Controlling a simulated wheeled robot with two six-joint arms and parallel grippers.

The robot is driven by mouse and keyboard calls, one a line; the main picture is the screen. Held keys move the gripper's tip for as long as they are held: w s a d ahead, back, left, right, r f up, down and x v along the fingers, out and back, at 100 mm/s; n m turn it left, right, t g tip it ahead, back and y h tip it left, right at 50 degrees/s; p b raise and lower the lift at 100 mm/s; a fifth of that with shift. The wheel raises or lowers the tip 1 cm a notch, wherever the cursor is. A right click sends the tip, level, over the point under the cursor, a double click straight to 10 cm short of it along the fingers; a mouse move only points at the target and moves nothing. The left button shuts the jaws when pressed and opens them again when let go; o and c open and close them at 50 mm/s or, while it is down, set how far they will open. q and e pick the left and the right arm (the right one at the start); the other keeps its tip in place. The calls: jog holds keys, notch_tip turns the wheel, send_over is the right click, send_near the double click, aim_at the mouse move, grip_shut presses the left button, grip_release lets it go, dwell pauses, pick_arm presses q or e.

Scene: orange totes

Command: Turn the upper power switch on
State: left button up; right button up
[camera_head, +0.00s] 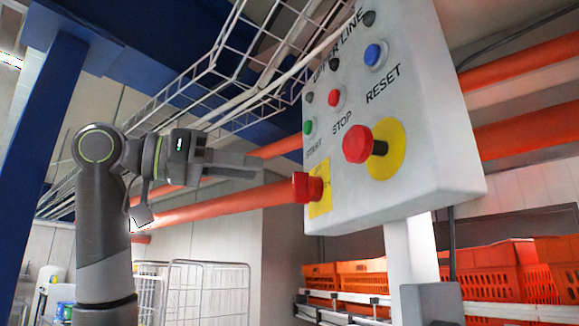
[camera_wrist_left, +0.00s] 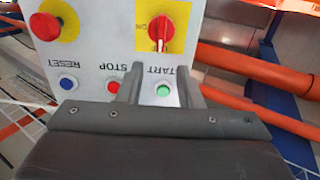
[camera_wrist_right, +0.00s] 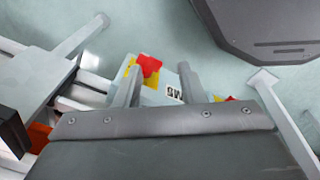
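The grey-white "UPPER LINE" control panel (camera_head: 420,110) fills the upper right of the head view. Its red rotary power switch (camera_head: 308,188) sits on a yellow plate at the panel's lower left corner. In the left wrist view, upside down, the switch (camera_wrist_left: 160,30) shows above the fingers, with "ON" lettering beside it. My left gripper (camera_head: 255,167) points at the panel from the left, apart from the switch. Its fingers (camera_wrist_left: 162,85) stand open and empty, framing the green START button in that view. My right gripper (camera_wrist_right: 158,82) is open and empty, pointing downward.
The panel also carries a green START button (camera_head: 308,127), a red STOP button (camera_head: 334,97), a blue RESET button (camera_head: 375,54) and a red mushroom button (camera_head: 358,144). Orange totes (camera_head: 490,268) stand behind. A red and yellow part (camera_wrist_right: 150,68) shows below the right gripper.

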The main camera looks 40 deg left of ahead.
aim_at(293, 174)
pick_arm(q)
jog(key=p+x, duration=0.2)
jog(key=x, duration=0.6)
jog(key=shift+f, duration=0.1)
jog(key=shift+a, duration=0.1)
jog(key=shift+c, duration=0.3)
grip_shut()
